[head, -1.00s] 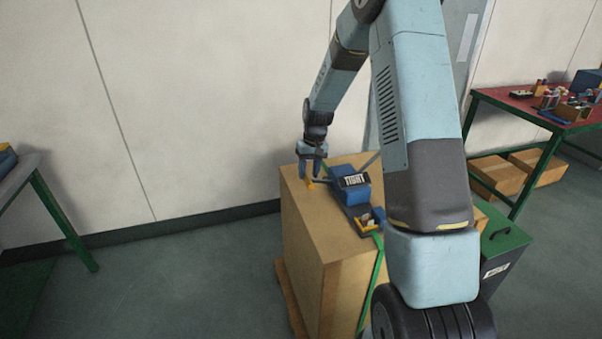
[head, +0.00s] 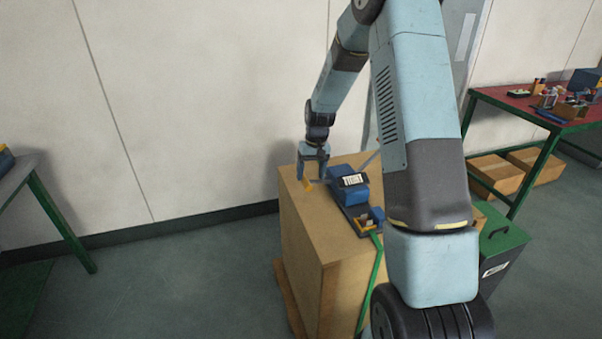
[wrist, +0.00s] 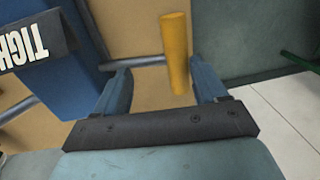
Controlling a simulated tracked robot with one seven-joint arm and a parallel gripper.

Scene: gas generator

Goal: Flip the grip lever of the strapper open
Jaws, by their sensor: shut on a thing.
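The strapper (head: 349,187) is a blue tool with a black-and-white "TIGHT" label, lying on top of a tall cardboard box. In the wrist view its blue body (wrist: 55,85) fills the left side. Its grip lever has a yellow cylindrical handle (head: 307,185), which stands between my fingers in the wrist view (wrist: 175,50). A grey bar runs from the strapper's side toward this handle. My gripper (head: 312,175) points down at the box's far left part, left of the strapper body. It is shut on the grip lever, though the contact itself is hard to see.
The cardboard box (head: 300,250) stands on a pallet, with a green strap (head: 370,285) down its front. A dark green-lidded bin (head: 500,255) is at its right. A red-topped bench (head: 530,105) with items is at the back right. The floor at left is free.

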